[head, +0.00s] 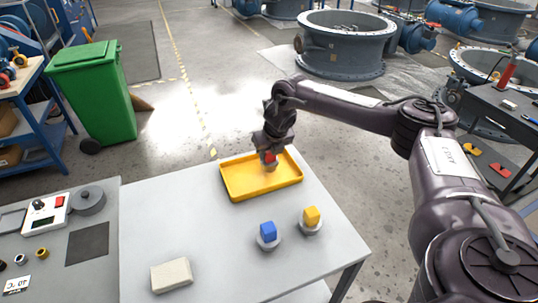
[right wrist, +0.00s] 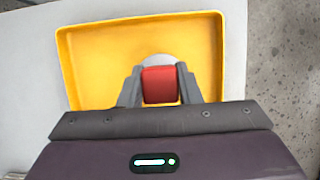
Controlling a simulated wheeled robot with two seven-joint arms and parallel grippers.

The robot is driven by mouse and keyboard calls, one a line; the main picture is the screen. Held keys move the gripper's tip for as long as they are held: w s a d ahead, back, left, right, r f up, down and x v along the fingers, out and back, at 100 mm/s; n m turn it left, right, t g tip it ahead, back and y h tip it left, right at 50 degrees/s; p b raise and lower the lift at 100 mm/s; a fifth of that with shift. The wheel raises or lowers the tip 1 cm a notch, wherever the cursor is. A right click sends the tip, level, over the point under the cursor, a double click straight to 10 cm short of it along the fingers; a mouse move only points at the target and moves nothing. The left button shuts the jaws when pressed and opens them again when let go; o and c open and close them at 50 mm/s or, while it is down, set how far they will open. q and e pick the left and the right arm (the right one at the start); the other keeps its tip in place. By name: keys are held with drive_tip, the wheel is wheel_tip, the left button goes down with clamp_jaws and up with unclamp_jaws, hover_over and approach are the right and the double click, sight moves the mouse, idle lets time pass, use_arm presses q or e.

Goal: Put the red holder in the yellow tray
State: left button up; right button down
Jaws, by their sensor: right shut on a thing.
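The yellow tray (head: 242,182) lies near the far edge of the white table, and it also shows in the right wrist view (right wrist: 92,50). My right gripper (head: 269,160) is over the tray, shut on the red holder (right wrist: 160,86). The holder's red block shows between the fingers in both views, with a pale round base (right wrist: 163,59) partly seen beyond it. I cannot tell whether the base touches the tray floor. My left gripper is not in view.
A blue holder (head: 267,232) and a yellow holder (head: 311,216) stand on the table in front of the tray. A beige block (head: 172,275) lies at the front left. The table's middle left is clear. A green bin (head: 92,92) stands on the floor beyond.

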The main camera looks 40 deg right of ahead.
drive_tip(key=shift+x, duration=0.95)
drive_tip(key=shift+s, duration=0.2)
drive_tip(key=shift+a, duration=0.1)
drive_tip(key=c, duration=1)
unclamp_jaws()
drive_tip(key=shift+s+f, duration=0.1)
drive_tip(key=shift+s, duration=0.05)
drive_tip(key=shift+c, duration=0.2)
drive_tip(key=b+v, duration=0.1)
drive_tip(key=v, duration=1.1)
drive_tip(key=shift+s, duration=0.1)
